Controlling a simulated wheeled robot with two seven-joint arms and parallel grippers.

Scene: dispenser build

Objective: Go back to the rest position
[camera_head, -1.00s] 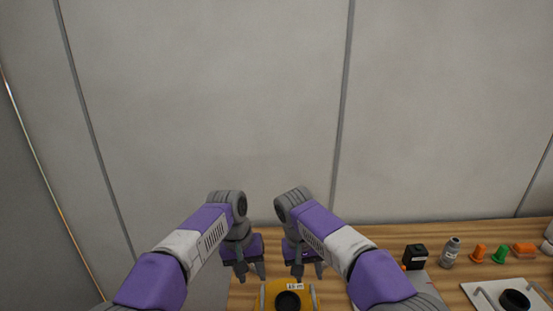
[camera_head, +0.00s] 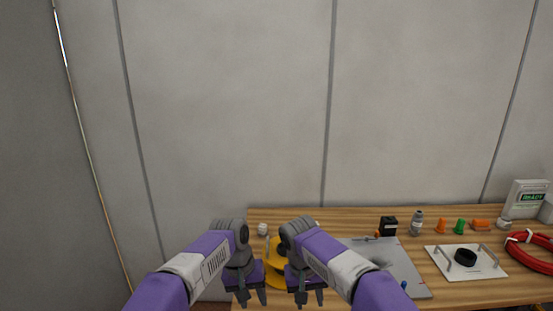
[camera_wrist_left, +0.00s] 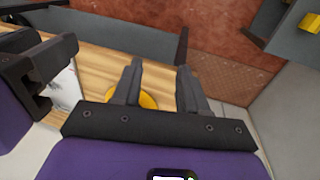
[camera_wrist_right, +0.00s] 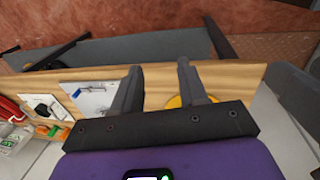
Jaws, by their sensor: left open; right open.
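My left gripper (camera_head: 251,296) is open and empty, pointing down near the left end of the wooden table. My right gripper (camera_head: 308,297) is open and empty just to its right. Both are in front of a yellow round thing (camera_head: 273,279) on the table, which they and my arms partly hide. The yellow thing also shows between the fingers in the left wrist view (camera_wrist_left: 147,100) and behind a finger in the right wrist view (camera_wrist_right: 174,102). Nothing is between either pair of fingers.
The wooden table (camera_head: 465,293) runs to the right. On it are a grey board (camera_head: 405,265), a white plate with handles (camera_head: 438,256) and black ring (camera_head: 465,257), a black box (camera_head: 389,226), a grey bottle (camera_head: 416,222), orange and green cones, a red coil (camera_head: 513,250) and a READY device (camera_head: 527,198).

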